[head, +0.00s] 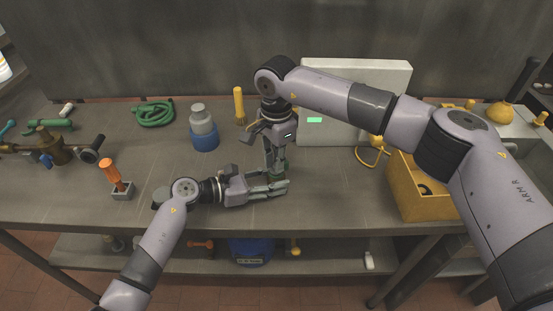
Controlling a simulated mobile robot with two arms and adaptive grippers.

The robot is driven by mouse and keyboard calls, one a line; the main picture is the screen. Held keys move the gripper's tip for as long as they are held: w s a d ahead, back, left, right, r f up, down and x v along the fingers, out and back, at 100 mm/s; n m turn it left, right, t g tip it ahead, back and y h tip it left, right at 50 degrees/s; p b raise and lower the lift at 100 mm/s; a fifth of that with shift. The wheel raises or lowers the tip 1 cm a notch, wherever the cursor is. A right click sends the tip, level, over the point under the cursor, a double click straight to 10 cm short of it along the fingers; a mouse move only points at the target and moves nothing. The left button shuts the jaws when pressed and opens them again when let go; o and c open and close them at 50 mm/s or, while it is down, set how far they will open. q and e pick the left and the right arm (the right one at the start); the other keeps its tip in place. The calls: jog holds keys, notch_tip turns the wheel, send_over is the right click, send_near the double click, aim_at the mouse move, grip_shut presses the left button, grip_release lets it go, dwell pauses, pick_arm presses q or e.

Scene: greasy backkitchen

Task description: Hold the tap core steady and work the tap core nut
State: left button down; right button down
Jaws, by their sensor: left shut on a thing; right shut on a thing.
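My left gripper (275,188) reaches in low from the left, its fingers pointing right just above the bench. It is shut on the tap core, which is mostly hidden by the fingers; a bit of dark green (285,166) shows where the two grippers meet. My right gripper (273,165) points straight down from above, directly over the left fingers. It is shut at the top of the core, where the tap core nut is; the nut itself is hidden between its fingers.
On the bench (330,205) stand a blue-and-grey container (204,135), a green coiled hose (153,113), an orange-handled tool (112,175) in a block, and a brass pipe fitting (50,148). A white panel (385,75) and a yellow bin (405,190) are right. The front middle is clear.

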jog(key=c, duration=1.8)
grip_release()
jog(key=shift+o, duration=0.2)
jog(key=n, duration=0.7)
grip_shut()
